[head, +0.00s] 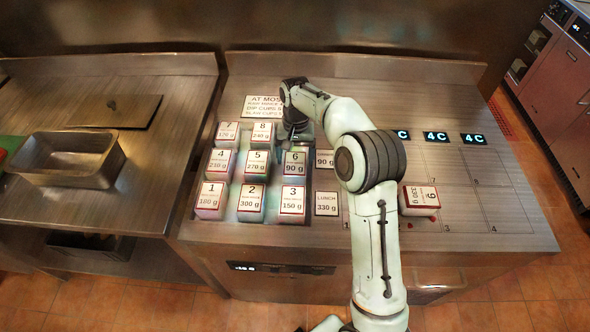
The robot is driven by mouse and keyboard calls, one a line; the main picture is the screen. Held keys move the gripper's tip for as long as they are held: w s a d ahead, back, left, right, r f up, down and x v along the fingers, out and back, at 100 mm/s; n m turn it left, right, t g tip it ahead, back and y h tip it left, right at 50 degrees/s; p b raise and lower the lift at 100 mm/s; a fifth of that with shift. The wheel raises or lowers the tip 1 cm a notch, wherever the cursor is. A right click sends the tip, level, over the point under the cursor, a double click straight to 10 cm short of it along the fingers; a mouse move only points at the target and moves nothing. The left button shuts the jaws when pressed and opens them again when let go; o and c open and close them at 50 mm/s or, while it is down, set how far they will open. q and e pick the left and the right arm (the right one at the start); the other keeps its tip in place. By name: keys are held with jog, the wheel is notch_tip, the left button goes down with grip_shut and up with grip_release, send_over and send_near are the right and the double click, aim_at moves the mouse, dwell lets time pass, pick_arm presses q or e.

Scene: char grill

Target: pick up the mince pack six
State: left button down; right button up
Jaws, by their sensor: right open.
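Mince pack six (293,166) is a small block with a white, red-edged top label reading 6 and 90 g. It stands at the right end of the middle row of numbered packs on the steel counter. My right gripper (298,136) points down just behind the pack's far edge, low over the counter. It is open. Its fingertips are small and partly hidden by its own body, so I cannot tell whether they touch the pack. My left gripper is not in view.
Neighbouring packs five (257,163), three (292,200) and eight (262,133) stand close by. Flat cards, one reading LUNCH 330 g (326,204), lie right of the rows. A separate pack (420,197) stands right of my arm. A steel pan (67,160) is at left.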

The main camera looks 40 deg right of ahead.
aim_at(295, 163)
jog(key=shift+s+a+f, duration=0.15)
jog(key=shift+f, duration=1.1)
jog(key=shift+s+a+f, duration=0.1)
jog(key=shift+a+f, duration=0.05)
jog(key=shift+f, duration=1.05)
jog(key=shift+f, duration=0.1)
jog(key=c, duration=1)
jog(key=shift+o, duration=0.2)
